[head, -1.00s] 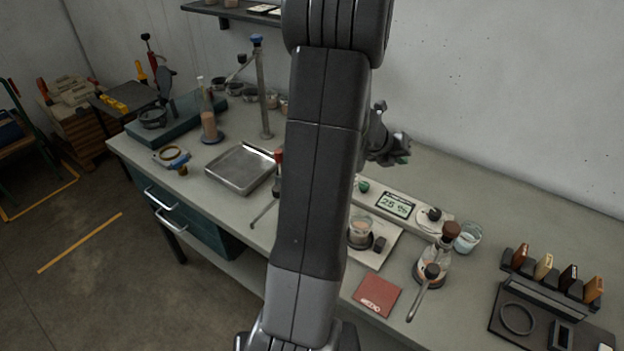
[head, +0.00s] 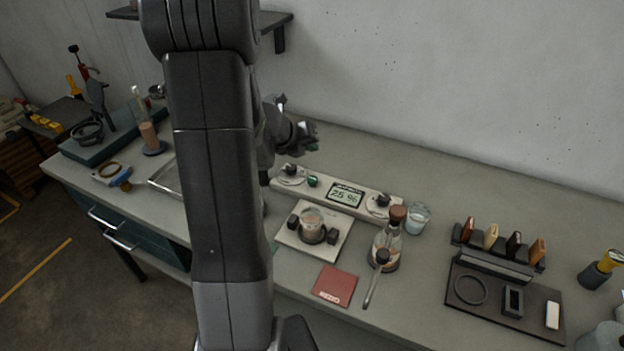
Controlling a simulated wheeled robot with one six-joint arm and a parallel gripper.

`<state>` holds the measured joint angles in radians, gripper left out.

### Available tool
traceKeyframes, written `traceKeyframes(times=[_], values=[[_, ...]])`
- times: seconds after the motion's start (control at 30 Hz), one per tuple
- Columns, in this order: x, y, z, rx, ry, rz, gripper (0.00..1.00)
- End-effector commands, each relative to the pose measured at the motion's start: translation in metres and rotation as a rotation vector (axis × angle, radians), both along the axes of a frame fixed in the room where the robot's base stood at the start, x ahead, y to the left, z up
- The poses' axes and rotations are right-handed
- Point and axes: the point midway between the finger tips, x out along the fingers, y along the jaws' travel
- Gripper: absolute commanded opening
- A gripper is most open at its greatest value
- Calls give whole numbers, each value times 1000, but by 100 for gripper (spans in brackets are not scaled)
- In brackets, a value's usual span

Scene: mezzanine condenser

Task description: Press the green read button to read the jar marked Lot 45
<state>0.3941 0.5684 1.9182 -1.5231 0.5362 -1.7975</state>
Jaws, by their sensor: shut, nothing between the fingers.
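The green button (head: 312,181) sits on the pale instrument bar along the back of the bench, left of its lit display (head: 345,195), which seems to read about 25. A small glass jar (head: 312,222) with pinkish contents stands on the square pale plate (head: 288,240) in front of the bar, between dark blocks. I cannot read any lot marking on it. My gripper (head: 308,137) is shut and empty. It shows above and behind the button in the picture, apart from it, partly hidden by my arm.
Dark knobs (head: 291,171) flank the button and display. A stoppered flask (head: 387,246), a glass of clear liquid (head: 418,218) and a red booklet (head: 335,285) stand nearby. A rack of coloured blocks (head: 490,262) is at right. The bench behind the bar is clear.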

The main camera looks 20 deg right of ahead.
Motion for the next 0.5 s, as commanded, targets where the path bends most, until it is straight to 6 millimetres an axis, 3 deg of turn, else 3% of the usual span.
traceKeyframes(times=[0.5], values=[[0,0,-62,0,1,1,0]])
